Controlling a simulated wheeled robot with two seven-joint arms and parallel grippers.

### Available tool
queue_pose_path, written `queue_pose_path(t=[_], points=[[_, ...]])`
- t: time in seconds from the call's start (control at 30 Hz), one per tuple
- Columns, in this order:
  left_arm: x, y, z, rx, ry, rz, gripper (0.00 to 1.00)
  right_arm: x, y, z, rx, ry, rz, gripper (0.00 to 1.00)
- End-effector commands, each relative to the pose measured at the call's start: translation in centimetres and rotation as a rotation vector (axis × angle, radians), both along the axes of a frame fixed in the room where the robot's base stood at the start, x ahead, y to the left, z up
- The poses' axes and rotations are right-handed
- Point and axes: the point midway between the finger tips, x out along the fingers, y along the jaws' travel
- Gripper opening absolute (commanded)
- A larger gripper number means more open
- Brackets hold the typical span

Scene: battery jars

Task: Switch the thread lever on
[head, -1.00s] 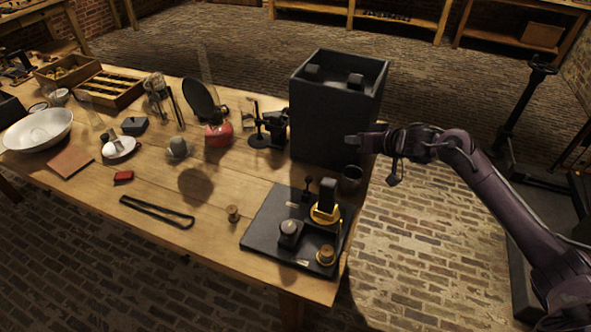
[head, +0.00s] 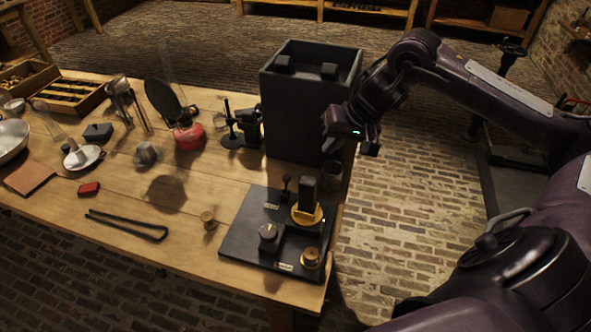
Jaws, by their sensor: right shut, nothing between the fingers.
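A black board (head: 240,245) lies at the table's right end. On it stand a small upright lever with a dark knob (head: 286,187), a tall black block in a brass ring (head: 308,190), a round dark knob (head: 268,234) and a brass-and-wood spool (head: 311,258). Small pale labels show, but I cannot read them, and I cannot tell for sure which part is the thread lever. My right gripper (head: 350,141) is shut and empty, pointing down near the table's right edge, above and behind the board, apart from these parts. My left gripper is out of view.
A tall dark box (head: 290,120) stands behind the board, close to my right gripper. A dark cup (head: 331,175) stands between them. Bare table lies around these.

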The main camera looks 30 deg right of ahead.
Motion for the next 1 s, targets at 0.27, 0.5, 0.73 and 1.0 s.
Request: queue_pose_path(t=[0.27, 0.5, 0.73, 1.0], points=[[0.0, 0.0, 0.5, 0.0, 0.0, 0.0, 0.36, 0.7, 0.3, -1.1, 0.006, -0.002, 0.0, 0.0], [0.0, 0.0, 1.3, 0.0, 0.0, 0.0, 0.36, 2.7, 1.3, -5.4, 0.008, -0.001, 0.0, 0.0], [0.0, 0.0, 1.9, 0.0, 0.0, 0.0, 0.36, 4.6, 2.5, -9.1, 0.005, -0.003, 0.002, 0.0], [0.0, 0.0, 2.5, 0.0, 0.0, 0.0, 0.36, 5.6, 4.9, -10.4, 0.002, -0.004, 0.001, 0.0]])
